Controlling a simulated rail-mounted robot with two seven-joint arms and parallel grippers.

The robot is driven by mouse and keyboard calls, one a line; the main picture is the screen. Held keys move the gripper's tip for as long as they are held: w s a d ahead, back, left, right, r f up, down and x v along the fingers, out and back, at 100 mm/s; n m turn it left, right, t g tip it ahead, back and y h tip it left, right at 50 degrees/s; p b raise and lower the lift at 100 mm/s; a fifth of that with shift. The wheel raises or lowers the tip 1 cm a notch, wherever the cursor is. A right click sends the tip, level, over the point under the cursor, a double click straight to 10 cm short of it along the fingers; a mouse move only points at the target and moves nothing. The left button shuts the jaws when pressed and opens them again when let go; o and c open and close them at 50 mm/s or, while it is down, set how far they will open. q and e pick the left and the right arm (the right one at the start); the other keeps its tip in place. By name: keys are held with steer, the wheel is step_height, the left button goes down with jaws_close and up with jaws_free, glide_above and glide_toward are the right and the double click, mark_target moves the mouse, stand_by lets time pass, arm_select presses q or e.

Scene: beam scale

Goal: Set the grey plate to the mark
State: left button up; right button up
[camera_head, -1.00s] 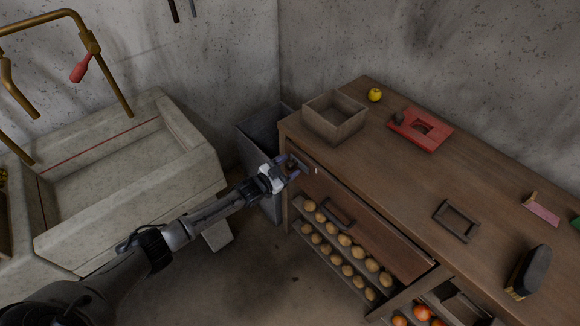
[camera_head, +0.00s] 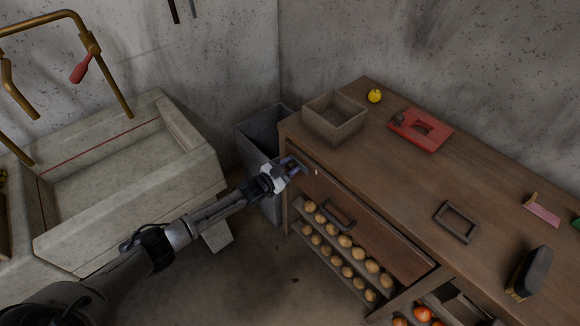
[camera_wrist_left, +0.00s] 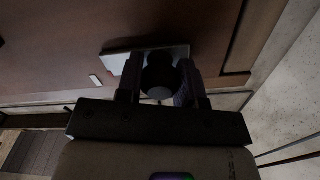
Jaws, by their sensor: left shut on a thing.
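The grey plate (camera_wrist_left: 119,62) lies against the brown front panel of the workbench, with a dark round knob (camera_wrist_left: 159,78) standing out from it. My left gripper (camera_wrist_left: 160,75) is shut on the knob, one finger on each side. The gripper (camera_head: 293,165) also shows in the head view, at the upper left corner of the panel, where it hides most of the plate. A small white mark (camera_wrist_left: 95,80) sits on the panel, left of the plate and apart from it in the wrist view. The mark (camera_head: 317,172) shows right of the gripper in the head view. My right gripper is out of view.
The panel has a dark handle (camera_head: 338,213). A slatted shelf with several round tan items (camera_head: 345,240) is below it. An open wooden box (camera_head: 335,132) stands on the bench top above. A grey bin (camera_head: 257,140) and a stone trough (camera_head: 130,170) are to the left.

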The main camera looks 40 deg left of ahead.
mark_target(302, 169)
arm_select(q)
jaws_close()
steer(key=d+p, duration=0.2)
steer(key=d, duration=0.1)
steer(key=shift+s, duration=0.3)
steer(key=shift+f, duration=0.1)
steer(key=o, duration=0.9)
jaws_free()
